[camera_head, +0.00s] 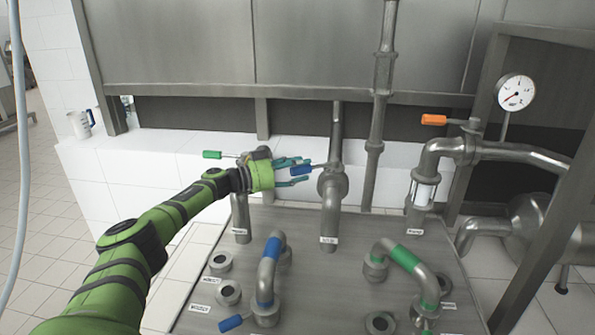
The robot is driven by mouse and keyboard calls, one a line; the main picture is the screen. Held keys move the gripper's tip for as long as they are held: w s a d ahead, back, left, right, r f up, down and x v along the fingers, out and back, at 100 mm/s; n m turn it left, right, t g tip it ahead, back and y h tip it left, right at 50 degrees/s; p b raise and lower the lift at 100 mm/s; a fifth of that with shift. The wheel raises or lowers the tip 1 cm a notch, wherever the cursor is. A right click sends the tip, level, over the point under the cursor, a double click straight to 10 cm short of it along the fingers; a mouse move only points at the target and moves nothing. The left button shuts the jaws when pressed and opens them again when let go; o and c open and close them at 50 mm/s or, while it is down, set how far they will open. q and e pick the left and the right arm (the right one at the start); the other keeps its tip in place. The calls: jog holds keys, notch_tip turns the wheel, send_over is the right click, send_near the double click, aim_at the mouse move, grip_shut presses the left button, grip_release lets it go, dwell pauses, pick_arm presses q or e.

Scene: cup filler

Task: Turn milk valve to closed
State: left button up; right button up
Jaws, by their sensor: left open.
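Three valves with coloured handles stand in a row, and the small labels below them are too small to read, so I cannot tell which is the milk valve. The green handle (212,155) points left from the left pipe. The blue handle (301,170) points left from the middle pipe valve (333,184). The orange handle (434,120) points left from the right pipe, above a sight glass. My left gripper (306,171) is open, its teal fingers reaching right toward the blue handle, which shows between or just beyond the fingertips. I cannot tell whether they touch. My right gripper is not in view.
A blue-banded bent pipe (268,270) and a green-banded bent pipe (405,259) stand on the metal panel (335,285) with several round ports. A second blue handle (231,323) is low in front. A pressure gauge (515,92) is at upper right. A jug (79,123) stands at left.

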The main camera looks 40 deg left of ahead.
pick_arm(q)
notch_tip(320, 180, up, 9)
jog(key=shift+s, duration=0.15)
jog(key=shift+w, duration=0.2)
